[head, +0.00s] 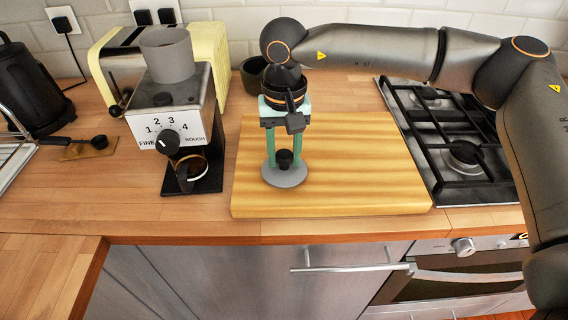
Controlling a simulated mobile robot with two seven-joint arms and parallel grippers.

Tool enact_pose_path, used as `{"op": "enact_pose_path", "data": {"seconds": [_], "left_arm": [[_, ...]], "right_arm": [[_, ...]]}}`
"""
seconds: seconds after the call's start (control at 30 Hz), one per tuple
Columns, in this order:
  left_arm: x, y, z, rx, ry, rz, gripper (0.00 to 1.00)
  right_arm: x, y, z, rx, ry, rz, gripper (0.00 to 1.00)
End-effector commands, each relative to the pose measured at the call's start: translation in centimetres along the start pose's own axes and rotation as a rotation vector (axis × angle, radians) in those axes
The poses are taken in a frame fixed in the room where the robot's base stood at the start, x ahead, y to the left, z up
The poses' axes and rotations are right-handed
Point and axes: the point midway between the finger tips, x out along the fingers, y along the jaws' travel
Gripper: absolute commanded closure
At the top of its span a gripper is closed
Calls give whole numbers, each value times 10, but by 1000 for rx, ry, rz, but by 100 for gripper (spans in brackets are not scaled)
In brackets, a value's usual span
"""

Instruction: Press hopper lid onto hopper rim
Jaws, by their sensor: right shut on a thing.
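The hopper (168,55) is a grey, open-topped cylinder on the coffee grinder (143,129) at the left, and its rim (166,37) is uncovered. The hopper lid (286,177) is a flat grey disc with a round black knob (284,157), over the left part of the wooden board. My right gripper (284,156) points down with its two teal fingers shut on the knob. I cannot tell whether the lid touches the board or hangs just above it. My left gripper is not in view.
The wooden board (350,170) is otherwise bare. A yellow toaster (207,60) stands behind the grinder, and a dark cup (254,75) behind my gripper. A black kettle (30,85) is far left, a gas hob (450,140) right.

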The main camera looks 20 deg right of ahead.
Motion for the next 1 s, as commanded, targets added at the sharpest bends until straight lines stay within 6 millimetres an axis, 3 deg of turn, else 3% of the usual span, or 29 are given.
{"op": "enact_pose_path", "data": {"seconds": [0.2, 0.47, 1.0], "left_arm": [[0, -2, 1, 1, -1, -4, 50], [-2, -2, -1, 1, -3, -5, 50], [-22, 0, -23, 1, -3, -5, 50]], "right_arm": [[0, 0, 0, 0, 0, 0, 100], [-6, 0, 0, 0, 0, -1, 100], [-49, 0, 0, 0, 0, -1, 100]]}}
